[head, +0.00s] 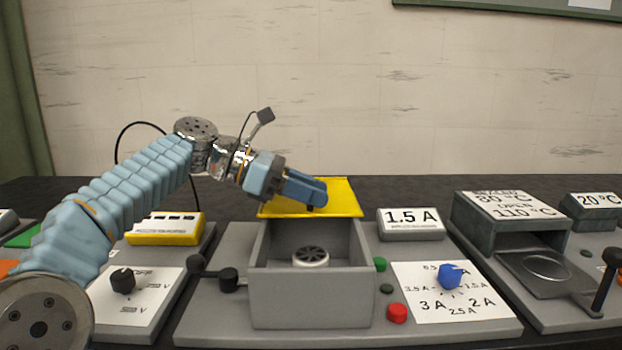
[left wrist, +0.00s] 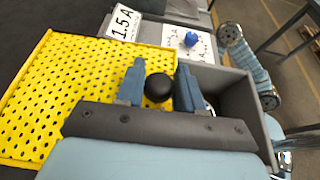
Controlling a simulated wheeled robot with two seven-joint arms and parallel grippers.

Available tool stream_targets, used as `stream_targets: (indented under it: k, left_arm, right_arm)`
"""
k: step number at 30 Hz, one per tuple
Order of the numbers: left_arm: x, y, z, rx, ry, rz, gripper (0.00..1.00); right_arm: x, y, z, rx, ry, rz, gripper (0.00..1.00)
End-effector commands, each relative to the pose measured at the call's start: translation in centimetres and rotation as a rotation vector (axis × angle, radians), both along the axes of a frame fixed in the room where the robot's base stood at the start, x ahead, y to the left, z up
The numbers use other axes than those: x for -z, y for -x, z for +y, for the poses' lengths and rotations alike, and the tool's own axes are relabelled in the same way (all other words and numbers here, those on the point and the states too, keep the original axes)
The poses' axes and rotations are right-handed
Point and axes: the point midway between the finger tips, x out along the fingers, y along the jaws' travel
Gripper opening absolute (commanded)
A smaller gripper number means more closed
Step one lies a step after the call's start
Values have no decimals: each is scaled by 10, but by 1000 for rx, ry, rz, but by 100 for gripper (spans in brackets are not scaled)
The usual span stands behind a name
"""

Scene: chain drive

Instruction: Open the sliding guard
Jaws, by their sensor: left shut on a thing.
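The sliding guard (head: 343,198) is a yellow plate at the back of a grey open-topped box (head: 310,298). In the left wrist view the guard (left wrist: 60,90) is perforated and has a round black knob (left wrist: 158,88). My left gripper (head: 318,197) is over the guard, its fingers (left wrist: 158,92) shut on the knob from both sides. The box's top is uncovered at the front, and a white round fan-like part (head: 310,257) shows inside. The gripper hides part of the guard. My right gripper is not in view.
A 1.5 A display (head: 411,224) stands right of the box. A blue dial (head: 450,277), a red button (head: 397,313) and a green button (head: 380,264) are also on the right. A black lever (head: 229,280) is on the left. Other stations flank this one.

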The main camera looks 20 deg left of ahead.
Motion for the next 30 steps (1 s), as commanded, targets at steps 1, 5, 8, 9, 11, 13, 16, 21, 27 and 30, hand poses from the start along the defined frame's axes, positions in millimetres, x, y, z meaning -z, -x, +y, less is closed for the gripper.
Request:
stream_targets:
  k: [1, 5, 8, 9, 11, 13, 16, 21, 27, 30]
  left_arm:
    - [-4, -6, 2, -1, 1, -2, 0]
    - [-1, -12, 3, -2, 0, -4, 0]
    - [0, -12, 4, -2, 0, -5, 0]
    - [0, -12, 4, -2, 0, -5, 0]
    - [0, -12, 3, -2, 0, -5, 0]
    - [0, -12, 3, -2, 0, -5, 41]
    - [0, -12, 3, -2, 0, -4, 57]
    - [0, -12, 3, -1, 0, -4, 58]
    - [-2, -11, 8, -3, 0, -4, 58]
    - [-7, -8, 21, -5, 1, -5, 58]
  right_arm:
    - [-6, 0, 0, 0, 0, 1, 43]
    - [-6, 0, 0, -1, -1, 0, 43]
    - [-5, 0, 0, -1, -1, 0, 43]
    - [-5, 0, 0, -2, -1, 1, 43]
    - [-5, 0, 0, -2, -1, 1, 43]
    - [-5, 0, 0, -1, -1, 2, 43]
    - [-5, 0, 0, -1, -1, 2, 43]
    - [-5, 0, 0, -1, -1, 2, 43]
    - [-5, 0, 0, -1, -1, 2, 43]
    - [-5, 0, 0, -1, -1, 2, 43]
